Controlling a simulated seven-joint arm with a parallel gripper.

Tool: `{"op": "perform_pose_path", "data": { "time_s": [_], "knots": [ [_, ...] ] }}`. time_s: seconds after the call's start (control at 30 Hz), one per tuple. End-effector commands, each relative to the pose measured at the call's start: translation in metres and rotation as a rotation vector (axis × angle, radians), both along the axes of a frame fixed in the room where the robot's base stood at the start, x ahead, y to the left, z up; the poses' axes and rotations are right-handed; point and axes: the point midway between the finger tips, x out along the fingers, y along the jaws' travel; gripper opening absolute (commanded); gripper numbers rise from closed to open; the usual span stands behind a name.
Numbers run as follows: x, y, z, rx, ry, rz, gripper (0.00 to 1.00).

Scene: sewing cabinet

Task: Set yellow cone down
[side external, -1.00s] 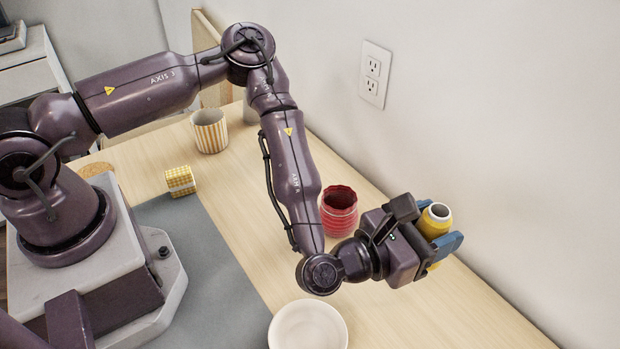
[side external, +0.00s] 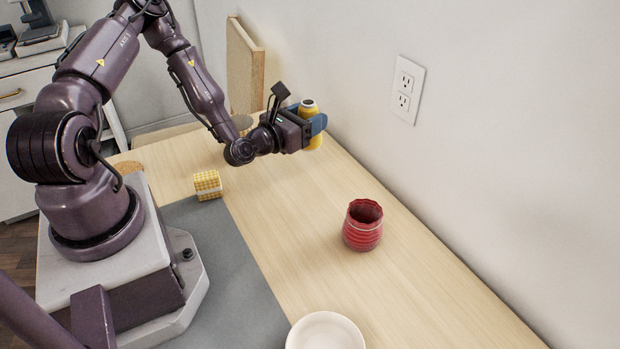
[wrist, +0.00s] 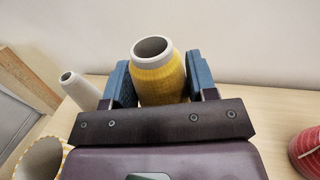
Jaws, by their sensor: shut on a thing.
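The yellow cone (side external: 309,109) is a yellow thread cone with a pale open top, upright between the blue fingers of my gripper (side external: 312,122). My gripper is shut on it near the far wall side of the table. In the wrist view the yellow cone (wrist: 160,82) stands between both blue fingers (wrist: 158,84), its pale rim uppermost. Its lower end is hidden behind the gripper body in the wrist view. I cannot tell whether its base touches the table.
A red ribbed jar (side external: 362,228) stands on the wooden table (side external: 290,215). In the wrist view a white cone (wrist: 80,90) and a striped cup (wrist: 38,160) stand left of the yellow cone.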

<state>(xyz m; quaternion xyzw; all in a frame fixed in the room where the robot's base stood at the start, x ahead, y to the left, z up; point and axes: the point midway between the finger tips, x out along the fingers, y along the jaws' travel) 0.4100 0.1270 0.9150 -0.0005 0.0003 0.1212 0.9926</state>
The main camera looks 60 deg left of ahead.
Motion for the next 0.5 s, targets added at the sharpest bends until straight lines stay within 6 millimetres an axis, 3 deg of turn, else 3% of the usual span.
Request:
{"op": "perform_pose_path", "data": {
  "time_s": [0.23, 0.5],
  "knots": [
    [-0.005, -0.018, -0.019, -0.002, 0.0, -0.089, 0.28],
    [-0.004, -0.017, -0.05, -0.001, -0.002, -0.086, 0.28]
  ]
}}
